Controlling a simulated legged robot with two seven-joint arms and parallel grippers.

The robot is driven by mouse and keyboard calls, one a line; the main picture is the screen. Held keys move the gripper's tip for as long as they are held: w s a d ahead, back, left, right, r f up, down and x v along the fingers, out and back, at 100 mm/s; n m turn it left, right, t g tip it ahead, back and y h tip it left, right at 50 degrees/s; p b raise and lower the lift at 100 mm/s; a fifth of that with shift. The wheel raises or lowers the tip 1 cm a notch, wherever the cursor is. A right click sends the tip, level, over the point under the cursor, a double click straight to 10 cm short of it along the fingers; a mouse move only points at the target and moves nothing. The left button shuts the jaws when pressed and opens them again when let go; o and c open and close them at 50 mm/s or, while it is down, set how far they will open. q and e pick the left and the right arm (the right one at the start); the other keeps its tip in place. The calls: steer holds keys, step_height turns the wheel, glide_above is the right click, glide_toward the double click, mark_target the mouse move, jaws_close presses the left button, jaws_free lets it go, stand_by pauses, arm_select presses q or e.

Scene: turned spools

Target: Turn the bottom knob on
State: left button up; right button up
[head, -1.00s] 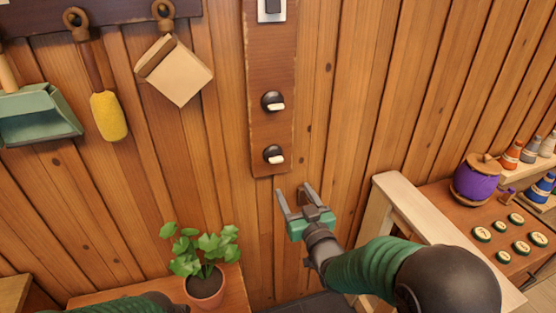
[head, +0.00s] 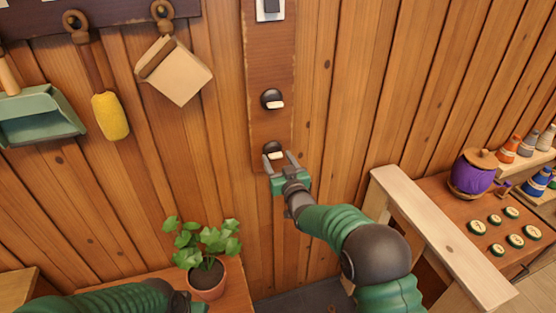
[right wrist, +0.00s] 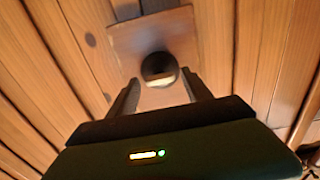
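The bottom knob (head: 273,151) is a dark round base with a pale handle, low on the brown wall panel (head: 271,60). It also shows in the right wrist view (right wrist: 158,68), ahead of and between the fingers. Its handle looks roughly level. My right gripper (head: 281,161) is open just below and in front of the knob; I cannot tell whether a finger touches it. It also shows open in the right wrist view (right wrist: 162,95). The upper knob (head: 273,100) is alike, with a pale handle. My left arm (head: 125,300) is at the bottom edge; its fingers are not visible.
A switch (head: 270,8) sits at the panel's top. A potted plant (head: 206,270) stands at lower left, near my left arm. A pale wooden rail (head: 440,235) and a table with a purple pot (head: 474,174) are at right. A yellow duster (head: 111,115) hangs at left.

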jaws_close()
steer(key=m+b, duration=0.8)
steer(key=m, duration=0.1)
steer(key=m+b, duration=0.4)
steer(key=shift+d+f+m, duration=0.25)
steer(key=shift+f+m, duration=0.05)
steer(key=shift+m, duration=0.1)
steer(key=shift+m+b, duration=1.6)
steer(key=shift+m, duration=0.4)
